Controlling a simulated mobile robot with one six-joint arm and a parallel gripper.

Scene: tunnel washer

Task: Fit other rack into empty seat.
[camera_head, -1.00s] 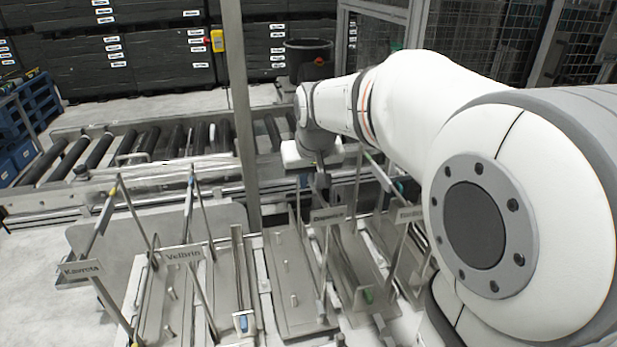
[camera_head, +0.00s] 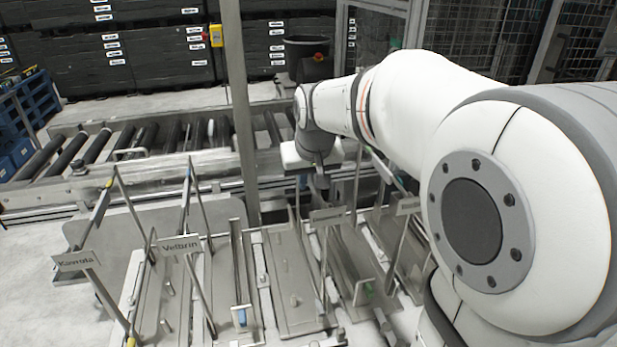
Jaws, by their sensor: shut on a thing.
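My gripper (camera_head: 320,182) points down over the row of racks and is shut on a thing. That thing seems to be the metal rack with the blurred label plate (camera_head: 331,216); the grip itself is small and partly hidden. This rack stands close to the right side of a bare seat plate with upright pegs (camera_head: 283,262). I cannot tell whether the rack touches anything below. The racks labelled Kaweta (camera_head: 75,260) and Velbrin (camera_head: 178,245) stand to the left. Another labelled rack (camera_head: 407,205) stands to the right, partly hidden by my arm.
A roller conveyor (camera_head: 110,155) runs behind the racks. A grey upright post (camera_head: 238,110) rises just left of my gripper. Dark stacked bins (camera_head: 130,55) line the back, and a wire-mesh fence (camera_head: 470,35) stands back right. Floor at the left is clear.

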